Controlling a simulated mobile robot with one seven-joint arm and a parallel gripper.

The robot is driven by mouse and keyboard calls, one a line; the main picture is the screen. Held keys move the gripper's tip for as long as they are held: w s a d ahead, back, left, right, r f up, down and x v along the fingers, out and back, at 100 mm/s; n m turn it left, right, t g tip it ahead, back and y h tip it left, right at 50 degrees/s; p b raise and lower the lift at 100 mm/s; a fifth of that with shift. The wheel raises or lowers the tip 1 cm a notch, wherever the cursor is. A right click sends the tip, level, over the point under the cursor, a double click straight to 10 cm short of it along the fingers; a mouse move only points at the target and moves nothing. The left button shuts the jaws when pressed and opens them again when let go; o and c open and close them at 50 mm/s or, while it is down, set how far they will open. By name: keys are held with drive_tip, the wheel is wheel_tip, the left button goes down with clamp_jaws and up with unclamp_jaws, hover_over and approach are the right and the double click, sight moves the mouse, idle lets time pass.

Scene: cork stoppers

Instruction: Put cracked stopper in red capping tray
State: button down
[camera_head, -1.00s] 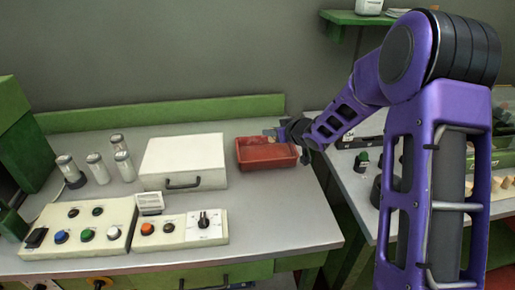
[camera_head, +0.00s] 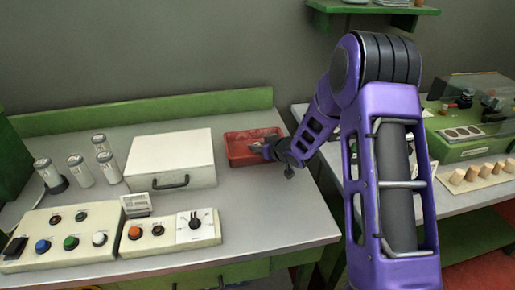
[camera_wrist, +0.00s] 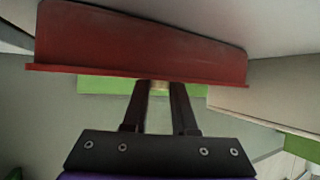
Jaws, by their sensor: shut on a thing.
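The red capping tray (camera_head: 240,161) stands on the grey counter, right of a white case. My gripper (camera_head: 260,149) is at the tray's right part, its fingertips overlapping the tray's inside in the head view. In the wrist view my gripper (camera_wrist: 160,86) is shut on a small tan stopper (camera_wrist: 160,84), mostly hidden between the fingers. The wrist view is upside down, and the red tray's wall (camera_wrist: 140,45) and rim lie just beyond the fingertips. I cannot see a crack on the stopper, nor tell its height over the tray.
The white case (camera_head: 170,157) is close left of the tray. Several jars (camera_head: 80,168) and control boxes (camera_head: 160,237) fill the left and front. A second bench at right holds a row of corks (camera_head: 474,172) and a green machine (camera_head: 465,125).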

drive_tip(key=shift+f, duration=0.15)
drive_tip(key=shift+f, duration=0.15)
drive_tip(key=c, duration=0.7)
unclamp_jaws()
drive_tip(key=shift+r, duration=0.25)
drive_tip(key=p+v, duration=0.1)
drive_tip(key=v, duration=1.1)
drive_tip(key=shift+f, duration=0.15)
drive_tip(key=shift+w, duration=0.1)
